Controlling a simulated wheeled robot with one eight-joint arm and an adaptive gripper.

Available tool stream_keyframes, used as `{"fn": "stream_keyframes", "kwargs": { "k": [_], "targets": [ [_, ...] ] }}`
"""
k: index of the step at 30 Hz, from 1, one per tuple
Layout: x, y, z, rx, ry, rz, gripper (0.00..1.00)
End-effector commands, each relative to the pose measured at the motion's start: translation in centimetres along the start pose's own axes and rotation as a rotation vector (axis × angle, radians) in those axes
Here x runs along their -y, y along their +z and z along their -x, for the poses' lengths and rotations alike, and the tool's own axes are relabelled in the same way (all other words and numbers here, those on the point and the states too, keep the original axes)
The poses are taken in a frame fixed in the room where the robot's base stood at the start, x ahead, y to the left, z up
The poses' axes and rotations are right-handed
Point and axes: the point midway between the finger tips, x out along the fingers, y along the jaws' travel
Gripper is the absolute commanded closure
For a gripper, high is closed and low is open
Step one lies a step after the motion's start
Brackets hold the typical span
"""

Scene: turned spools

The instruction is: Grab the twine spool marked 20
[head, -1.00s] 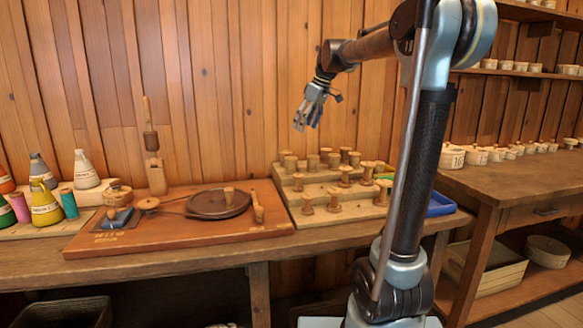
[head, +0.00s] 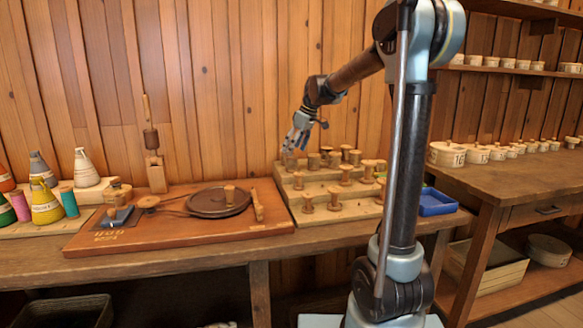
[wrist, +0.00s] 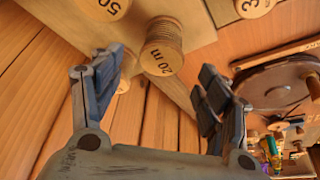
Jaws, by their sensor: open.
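The twine spool marked "20 m" (wrist: 163,47) shows in the wrist view, its label facing the camera and tan twine wound below it. My gripper (wrist: 160,76) is open, with a finger on each side of the space just below this spool in the picture; nothing is between the fingers. In the head view my gripper (head: 294,146) hangs over the back left corner of the stepped spool rack (head: 331,216). The labels are too small to read there, so I cannot tell which spool is the 20.
A spool marked 50 (wrist: 103,6) and one whose label starts with 3 (wrist: 253,6) stand near the 20. A board with a round dark disc (head: 219,203) lies left of the rack; a blue tray (head: 437,203) lies right.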

Motion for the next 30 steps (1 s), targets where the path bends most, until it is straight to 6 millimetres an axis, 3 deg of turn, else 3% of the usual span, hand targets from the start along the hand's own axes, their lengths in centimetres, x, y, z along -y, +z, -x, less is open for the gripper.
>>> {"fn": "stream_keyframes", "kwargs": {
  "k": [13,22,23,29,30],
  "targets": [
    [0.0,0.3,-4.8,0.000,-0.001,0.000,0.31],
    [0.1,0.2,-5.3,0.000,-0.001,0.001,0.31],
    [0.1,0.2,-5.3,0.000,-0.001,0.001,0.33],
    [0.1,0.2,-5.3,0.000,-0.001,0.001,0.78],
    [0.1,0.2,-5.3,0.000,-0.001,0.001,0.79]
  ]
}}
